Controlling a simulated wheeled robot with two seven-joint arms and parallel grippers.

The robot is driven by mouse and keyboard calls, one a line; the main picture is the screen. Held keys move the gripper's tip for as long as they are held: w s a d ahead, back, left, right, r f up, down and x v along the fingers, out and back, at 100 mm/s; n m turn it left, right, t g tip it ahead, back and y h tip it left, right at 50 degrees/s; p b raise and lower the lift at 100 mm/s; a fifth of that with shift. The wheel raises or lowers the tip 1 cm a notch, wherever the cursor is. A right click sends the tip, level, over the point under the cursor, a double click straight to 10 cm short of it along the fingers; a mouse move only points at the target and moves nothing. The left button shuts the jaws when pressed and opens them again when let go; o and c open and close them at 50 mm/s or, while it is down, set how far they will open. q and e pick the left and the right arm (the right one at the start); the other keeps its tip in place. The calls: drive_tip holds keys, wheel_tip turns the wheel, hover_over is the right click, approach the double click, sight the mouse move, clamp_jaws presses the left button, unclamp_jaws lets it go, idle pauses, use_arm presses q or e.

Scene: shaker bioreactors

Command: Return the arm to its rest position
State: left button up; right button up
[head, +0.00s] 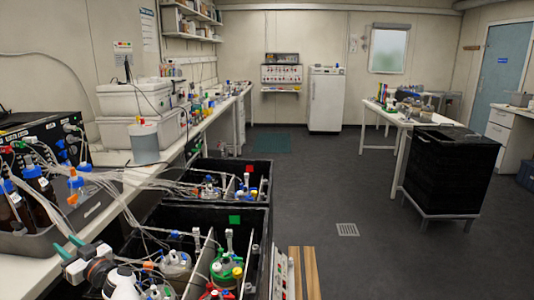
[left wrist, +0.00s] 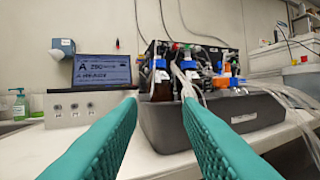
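My left gripper (head: 70,246) shows at the lower left of the head view, with teal fingers pointing left toward the bench. In the left wrist view the two teal fingers (left wrist: 160,104) stand apart with nothing between them, so it is open and empty. Beyond the fingertips in that view is a grey tray (left wrist: 168,130) with brown bottles (left wrist: 162,84) in it. I cannot tell the exact gap from fingers to tray. My right gripper does not show in either view.
Two black shaker boxes with vessels stand beside the bench, marked by a green square (head: 234,219) and a red square (head: 249,169). Loose tubes (head: 130,190) run from the tray to them. A display box (left wrist: 102,70) stands on the bench. The floor (head: 330,190) to the right is clear.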

use_arm(q)
drive_tip(key=s+d+f+m+t+h, duration=0.4)
drive_tip(key=s+d+f+m+h, duration=1)
drive_tip(key=d+h, duration=0.35)
drive_tip(key=s+d+f+g+h, duration=0.1)
drive_tip(key=s+d+f+g, duration=0.15)
drive_tip(key=s+d, duration=0.4)
drive_tip(key=s+d+f+g, duration=0.1)
drive_tip(key=s+d+g, duration=0.2)
drive_tip(key=s, duration=0.7)
drive_tip(key=s+d+f+g+h, duration=0.1)
drive_tip(key=s+d+g, duration=0.25)
drive_tip(key=s, duration=0.55)
wheel_tip(320, 180, down, 28)
drive_tip(key=s+m+g, duration=0.1)
drive_tip(key=s, duration=0.1)
drive_tip(key=s+a+f+g, duration=0.1)
drive_tip(key=s+a+f, duration=0.1)
drive_tip(key=s+f, duration=1.2)
drive_tip(key=shift+s+f, duration=0.15)
drive_tip(key=shift+s, duration=0.45)
